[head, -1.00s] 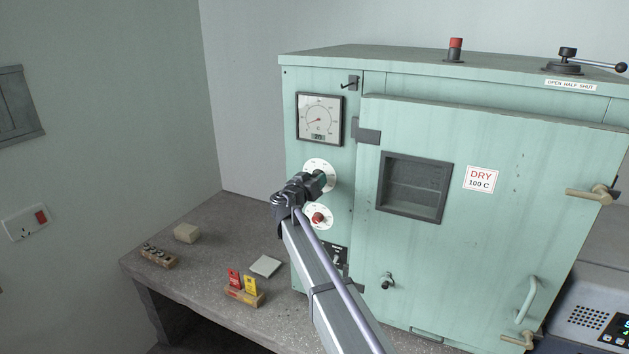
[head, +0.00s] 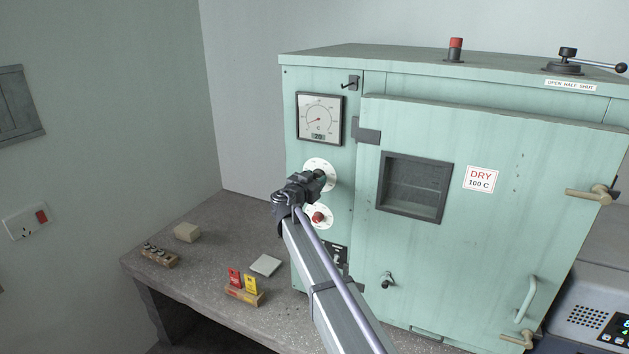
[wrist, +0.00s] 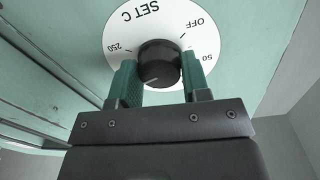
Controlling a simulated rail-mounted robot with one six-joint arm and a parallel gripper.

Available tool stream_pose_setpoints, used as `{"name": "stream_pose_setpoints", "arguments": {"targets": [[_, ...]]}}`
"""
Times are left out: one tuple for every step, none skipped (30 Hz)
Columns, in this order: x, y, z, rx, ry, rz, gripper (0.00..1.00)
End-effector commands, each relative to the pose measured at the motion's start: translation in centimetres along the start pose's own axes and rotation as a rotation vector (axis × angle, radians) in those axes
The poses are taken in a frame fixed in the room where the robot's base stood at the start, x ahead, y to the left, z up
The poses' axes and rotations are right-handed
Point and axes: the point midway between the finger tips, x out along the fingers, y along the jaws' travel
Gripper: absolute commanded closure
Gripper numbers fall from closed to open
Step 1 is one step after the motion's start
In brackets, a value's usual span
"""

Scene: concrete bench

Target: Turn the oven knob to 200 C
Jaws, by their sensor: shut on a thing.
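The oven (head: 480,210) is a pale green cabinet with its controls on the left of its front. In the wrist view, the black oven knob (wrist: 158,57) sits on a white dial (wrist: 125,35) marked SET C, with OFF, 50 and 250 showing. My gripper (wrist: 157,70) is shut on the knob, one green finger on each side. A short pale line shows on the knob's lower part. The dial's lower part, with any 200 mark, is hidden by my gripper. In the head view, the dial (head: 316,164) shows partly behind my gripper (head: 319,179).
A red knob (head: 317,217) on a second white dial is just below my gripper. The door (head: 500,250) with a DRY 100 C label is to the right. Small blocks and red and yellow tags (head: 243,283) lie on the bench.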

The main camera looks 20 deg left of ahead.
Motion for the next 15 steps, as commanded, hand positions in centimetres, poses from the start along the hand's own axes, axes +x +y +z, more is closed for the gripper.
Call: {"name": "stream_pose_setpoints", "arguments": {"targets": [[0.01, 0.00, -0.01, 0.000, 0.000, 0.000, 0.81], [0.01, 0.00, -0.01, -0.001, 0.000, 0.000, 0.81], [0.01, 0.00, -0.01, -0.001, 0.000, 0.000, 0.81], [0.01, 0.00, -0.01, -0.001, 0.000, 0.000, 0.55], [0.01, 0.00, -0.01, -0.001, 0.000, 0.000, 0.52], [0.01, 0.00, -0.01, -0.001, 0.000, 0.000, 0.48], [0.00, 0.01, -0.01, -0.001, 0.000, 0.000, 0.46], [0.00, 0.01, -0.01, -0.001, 0.000, 0.000, 0.43], [0.00, 0.01, -0.01, -0.001, 0.000, 0.000, 0.39], [0.00, 0.01, -0.01, -0.001, 0.000, 0.000, 0.36], [0.00, 0.00, 0.00, -0.001, 0.000, 0.000, 0.33], [0.00, 0.00, 0.00, -0.001, 0.000, 0.000, 0.32], [0.00, 0.00, 0.00, -0.001, 0.000, 0.000, 0.32], [0.00, 0.00, 0.00, -0.001, 0.000, 0.000, 0.32], [0.00, 0.00, 0.00, -0.001, 0.000, 0.000, 0.32]]}}
